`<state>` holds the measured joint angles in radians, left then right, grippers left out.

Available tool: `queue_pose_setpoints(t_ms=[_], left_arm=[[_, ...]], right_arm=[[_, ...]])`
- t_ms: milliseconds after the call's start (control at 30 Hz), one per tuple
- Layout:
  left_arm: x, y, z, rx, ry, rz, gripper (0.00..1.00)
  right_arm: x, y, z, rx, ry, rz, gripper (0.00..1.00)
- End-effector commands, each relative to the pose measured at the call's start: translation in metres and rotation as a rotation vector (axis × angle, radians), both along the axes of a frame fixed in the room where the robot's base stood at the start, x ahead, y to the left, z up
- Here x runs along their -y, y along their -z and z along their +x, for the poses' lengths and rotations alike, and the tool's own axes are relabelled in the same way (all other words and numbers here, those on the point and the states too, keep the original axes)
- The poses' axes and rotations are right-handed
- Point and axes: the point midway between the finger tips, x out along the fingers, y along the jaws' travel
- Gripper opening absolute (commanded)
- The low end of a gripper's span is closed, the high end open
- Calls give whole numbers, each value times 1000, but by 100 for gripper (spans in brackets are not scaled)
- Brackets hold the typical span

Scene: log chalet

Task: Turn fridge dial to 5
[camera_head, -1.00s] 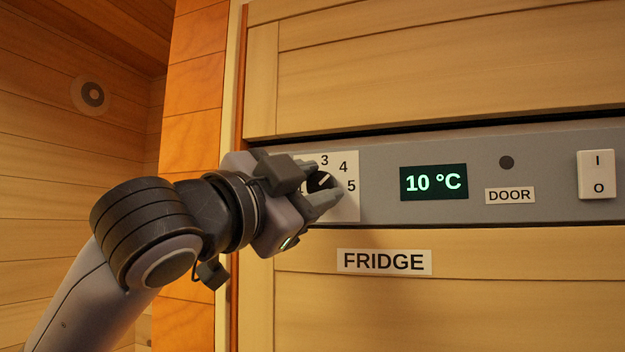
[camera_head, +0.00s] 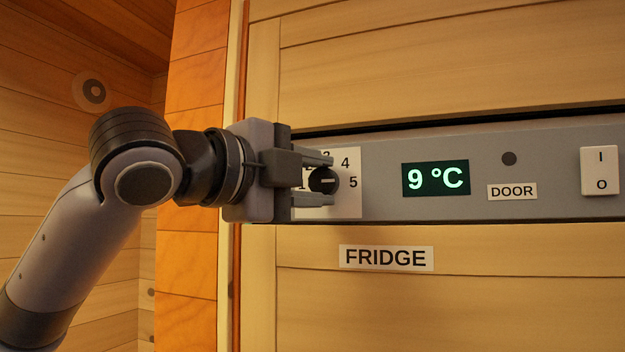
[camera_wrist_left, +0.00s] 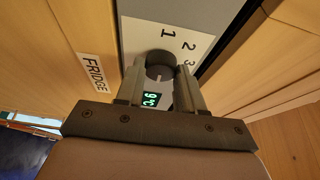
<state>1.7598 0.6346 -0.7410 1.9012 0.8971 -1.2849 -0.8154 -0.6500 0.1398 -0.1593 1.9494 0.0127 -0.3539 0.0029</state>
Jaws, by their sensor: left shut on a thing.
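The fridge dial (camera_head: 321,182) is a dark round knob on a white number plate (camera_head: 347,203), on the grey panel at the left. Its white mark lies nearly level and points right, towards the 5. The 4 and 5 show clearly; my fingers partly cover other numbers. My left gripper (camera_head: 327,180) is shut on the dial, with one finger above it and one below. In the left wrist view the dial (camera_wrist_left: 160,62) sits between the two fingers (camera_wrist_left: 160,82). My right gripper is not in view.
A green display (camera_head: 436,178) reads 9 °C. To its right are a round dark spot (camera_head: 508,158), a DOOR label (camera_head: 512,192) and a white rocker switch (camera_head: 600,170). A FRIDGE label (camera_head: 386,258) is below the panel. A wooden wall stands at the left.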

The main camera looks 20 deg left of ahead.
Motion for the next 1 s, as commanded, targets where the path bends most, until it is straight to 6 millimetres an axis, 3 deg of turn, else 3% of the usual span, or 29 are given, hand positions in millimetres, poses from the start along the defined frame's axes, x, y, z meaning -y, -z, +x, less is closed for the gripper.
queue_pose_setpoints(t_ms=[567,600,633,1000], left_arm=[[0,1,0,0,-2,31,7],[0,1,0,0,-2,31,50],[0,0,0,0,-2,31,60],[-2,0,-4,2,-1,28,63]], right_arm=[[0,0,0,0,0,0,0],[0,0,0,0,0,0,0],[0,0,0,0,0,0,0],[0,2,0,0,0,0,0]])
